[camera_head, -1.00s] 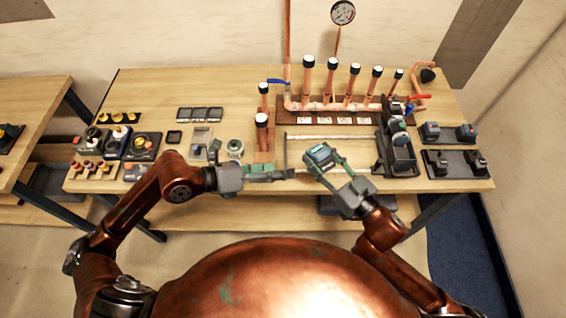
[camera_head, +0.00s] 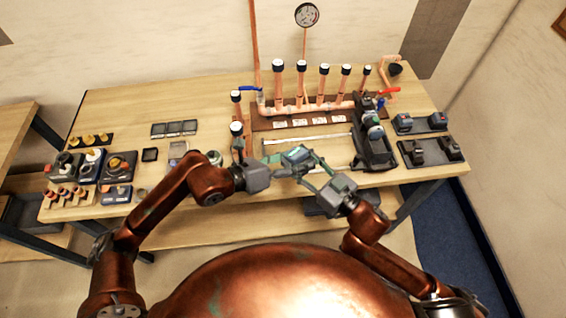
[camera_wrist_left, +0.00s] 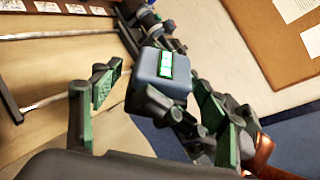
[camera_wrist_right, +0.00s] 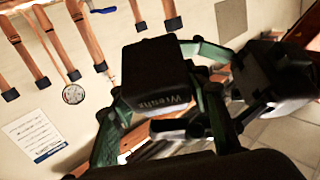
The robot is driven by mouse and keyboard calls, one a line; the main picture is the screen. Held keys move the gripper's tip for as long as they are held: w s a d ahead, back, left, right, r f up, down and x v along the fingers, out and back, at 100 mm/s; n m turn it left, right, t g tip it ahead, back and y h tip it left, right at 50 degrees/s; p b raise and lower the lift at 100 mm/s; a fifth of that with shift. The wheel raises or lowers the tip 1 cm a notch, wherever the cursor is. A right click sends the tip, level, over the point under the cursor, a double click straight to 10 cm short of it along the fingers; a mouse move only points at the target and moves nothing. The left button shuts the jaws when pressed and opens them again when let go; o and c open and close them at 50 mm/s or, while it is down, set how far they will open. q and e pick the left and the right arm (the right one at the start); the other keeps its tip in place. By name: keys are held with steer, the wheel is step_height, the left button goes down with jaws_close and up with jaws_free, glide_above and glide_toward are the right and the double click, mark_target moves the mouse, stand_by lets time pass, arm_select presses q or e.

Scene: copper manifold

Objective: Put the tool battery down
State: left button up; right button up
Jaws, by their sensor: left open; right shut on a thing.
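The tool battery (camera_head: 296,155) is a blue-grey block held in the air above the front of the bench. In the left wrist view the battery (camera_wrist_left: 166,78) shows a lit green indicator. In the right wrist view its dark side (camera_wrist_right: 155,75) bears lettering. My right gripper (camera_head: 311,168) is shut on the battery. My left gripper (camera_head: 286,168) is open, its fingers close to the battery. In the left wrist view the fingers of my left gripper (camera_wrist_left: 155,108) appear on either side of it; I cannot tell whether they touch it.
The copper manifold (camera_head: 310,106) stands at the back of the bench (camera_head: 218,110). A black rack (camera_head: 374,150) is right of the battery, with black docks (camera_head: 422,123) farther right. Switch boxes (camera_head: 118,168) sit at the left. Bare wood lies left of the manifold.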

arm_select(q)
steer(key=shift+w+d+f, duration=0.2)
steer(key=shift+d, duration=0.25)
arm_select(e)
steer(key=shift+r, duration=0.1)
arm_select(q)
steer(key=shift+c, duration=0.7)
steer(key=c, duration=1.5)
steer(key=shift+o, duration=0.2)
arm_select(e)
steer(key=o, duration=1.3)
steer(key=shift+s, duration=0.1)
